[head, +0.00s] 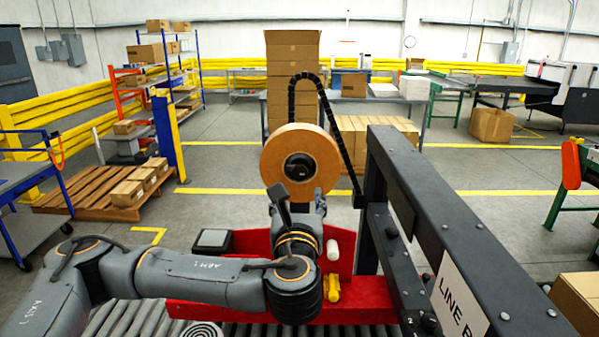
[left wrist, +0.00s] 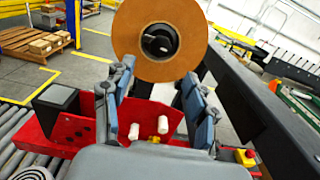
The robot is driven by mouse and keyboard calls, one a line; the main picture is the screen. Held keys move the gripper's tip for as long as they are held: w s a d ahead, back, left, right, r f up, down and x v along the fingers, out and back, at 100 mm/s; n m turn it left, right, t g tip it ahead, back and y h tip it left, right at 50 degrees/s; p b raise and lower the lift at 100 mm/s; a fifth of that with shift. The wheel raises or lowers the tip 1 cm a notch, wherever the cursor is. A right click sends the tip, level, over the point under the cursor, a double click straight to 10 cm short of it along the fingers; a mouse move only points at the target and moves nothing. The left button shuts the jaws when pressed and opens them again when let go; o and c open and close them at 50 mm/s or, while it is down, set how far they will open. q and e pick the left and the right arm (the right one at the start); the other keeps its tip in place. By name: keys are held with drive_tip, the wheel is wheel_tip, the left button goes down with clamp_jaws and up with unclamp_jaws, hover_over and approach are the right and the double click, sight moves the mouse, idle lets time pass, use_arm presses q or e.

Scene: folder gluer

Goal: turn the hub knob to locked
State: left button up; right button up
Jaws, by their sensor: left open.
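A large tan tape roll (head: 326,153) stands upright on a black hub, and the hub knob (head: 299,167) is at its centre. The roll (left wrist: 128,35) and the dark knob (left wrist: 160,41) also show in the left wrist view, beyond the fingertips. My left gripper (head: 297,199) is just below and in front of the knob, apart from it. In the left wrist view its two fingers (left wrist: 159,72) are spread with nothing between them. The knob's lock marking is too small to read. My right gripper is in neither view.
A red tray (head: 190,311) below holds a white cylinder (head: 333,249), a yellow item (head: 331,288) and a black-framed box (head: 213,240). A dark frame beam (head: 455,235) runs close along the right. Rollers (head: 125,318) lie below.

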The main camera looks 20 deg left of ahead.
sight(299, 175)
use_arm(q)
drive_tip(key=p+x, duration=0.2)
drive_tip(key=x, duration=0.5)
drive_tip(key=shift+w+a+p, duration=0.1)
drive_tip(key=shift+w+p, duration=0.2)
drive_tip(key=shift+p, duration=0.05)
drive_tip(key=shift+w+a, duration=0.15)
drive_tip(key=shift+w, duration=0.35)
drive_tip(key=c, duration=1.2)
drive_tip(key=shift+o, duration=0.2)
drive_tip(key=shift+f, duration=0.1)
